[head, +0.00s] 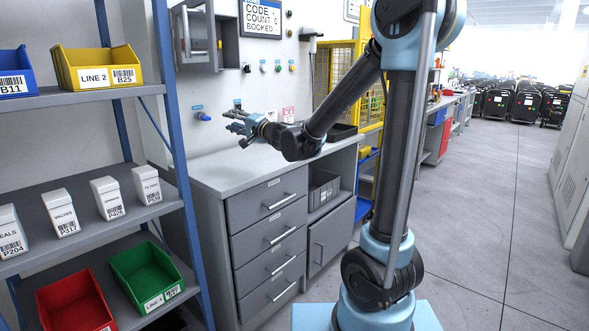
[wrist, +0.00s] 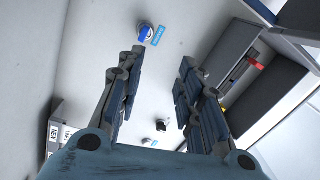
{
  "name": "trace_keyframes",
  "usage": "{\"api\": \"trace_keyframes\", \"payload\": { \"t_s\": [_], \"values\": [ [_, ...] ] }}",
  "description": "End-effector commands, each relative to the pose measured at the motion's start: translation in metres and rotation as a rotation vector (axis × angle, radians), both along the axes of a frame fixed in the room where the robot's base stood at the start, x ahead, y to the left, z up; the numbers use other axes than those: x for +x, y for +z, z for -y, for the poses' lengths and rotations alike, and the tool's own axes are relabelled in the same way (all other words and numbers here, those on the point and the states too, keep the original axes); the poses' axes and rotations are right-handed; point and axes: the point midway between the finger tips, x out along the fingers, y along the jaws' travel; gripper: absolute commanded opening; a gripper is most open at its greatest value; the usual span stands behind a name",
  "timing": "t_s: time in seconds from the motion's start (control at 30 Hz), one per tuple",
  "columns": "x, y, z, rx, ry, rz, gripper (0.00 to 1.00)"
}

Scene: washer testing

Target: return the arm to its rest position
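My gripper (head: 234,122) is at the end of my outstretched arm in the head view, above the grey counter (head: 210,172) and close to the wall. Its fingers point left. In the wrist view my gripper (wrist: 160,72) has its two dark blue fingers spread well apart, with nothing between them but the wall behind. A blue knob (head: 203,117) on the wall is just left of the fingertips in the head view. The knob also shows beyond the left finger in the wrist view (wrist: 146,33). I cannot tell the exact gap between them.
An open wall cabinet (head: 196,38) hangs above. A shelf rack with a yellow bin (head: 97,68) stands at the left. Drawers (head: 268,200) are under the counter, and a yellow cage (head: 338,75) stands behind. The floor (head: 490,200) at right is clear.

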Motion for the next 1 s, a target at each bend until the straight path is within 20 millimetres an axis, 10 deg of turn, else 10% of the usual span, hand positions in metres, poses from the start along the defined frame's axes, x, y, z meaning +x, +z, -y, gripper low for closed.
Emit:
{"api": "trace_keyframes", "payload": {
  "t_s": [0.37,1.0],
  "values": [
    [-0.079,-0.030,0.076,-0.360,0.121,0.108,0.34],
    [-0.228,-0.192,0.261,-1.087,0.236,-0.151,0.34]
  ]
}}
